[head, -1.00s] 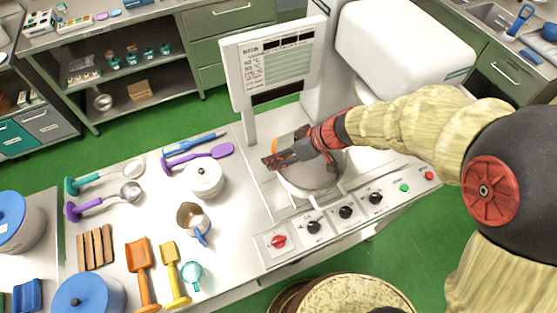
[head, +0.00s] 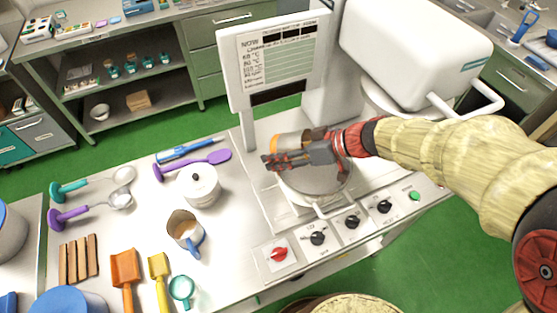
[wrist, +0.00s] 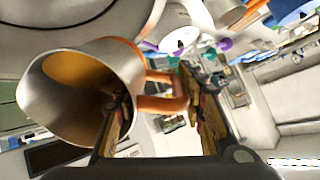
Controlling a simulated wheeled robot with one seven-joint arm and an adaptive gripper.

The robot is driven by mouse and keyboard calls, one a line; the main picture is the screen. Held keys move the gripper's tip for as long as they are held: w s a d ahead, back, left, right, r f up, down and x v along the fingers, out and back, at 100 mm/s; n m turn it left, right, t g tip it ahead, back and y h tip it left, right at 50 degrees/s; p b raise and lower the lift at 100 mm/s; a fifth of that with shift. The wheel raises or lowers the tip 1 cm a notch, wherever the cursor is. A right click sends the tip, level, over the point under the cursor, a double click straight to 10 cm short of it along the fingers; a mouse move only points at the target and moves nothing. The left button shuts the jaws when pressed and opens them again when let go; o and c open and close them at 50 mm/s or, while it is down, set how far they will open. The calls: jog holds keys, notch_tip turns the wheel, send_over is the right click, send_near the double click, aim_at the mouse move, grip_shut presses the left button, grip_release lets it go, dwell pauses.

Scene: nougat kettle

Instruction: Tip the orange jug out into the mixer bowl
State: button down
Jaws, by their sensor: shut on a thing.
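The orange jug (head: 291,142), a metal jug with an orange band and handle, lies tilted well over on its side above the far part of the mixer bowl (head: 322,184). In the wrist view the jug (wrist: 92,72) has its mouth turned to the lower left, with an orange-brown inside; I cannot tell whether anything is left in it. My gripper (head: 270,160) is shut on the jug at its handle side, and its fingers (wrist: 160,125) show beside the handle in the wrist view. The gripper and forearm hide part of the bowl. No stream is visible.
The mixer head (head: 415,55) stands raised behind the bowl, and a display panel (head: 272,62) stands upright at its left. Control knobs (head: 318,238) line the front. A white lidded pot (head: 201,187) and a blue-handled jug (head: 184,226) stand on the left counter.

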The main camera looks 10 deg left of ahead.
jog(key=shift+d+r+y+b, duration=0.3)
jog(key=shift+r+y+b, duration=0.55)
jog(key=shift+b, duration=2.25)
jog(key=shift+d+r+y+b, duration=0.4)
jog(key=shift+y+b, duration=0.75)
jog(key=shift+b, duration=1.9)
jog(key=shift+r+b, duration=0.15)
jog(key=shift+b, duration=0.2)
jog(key=s+d+r+t+y+b, duration=0.1)
jog(key=d+r+y+b, duration=0.4)
jog(key=y, duration=0.5)
jog(key=shift+d+y, duration=0.4)
jog(key=shift+d, duration=0.85)
jog(key=shift+d, duration=0.1)
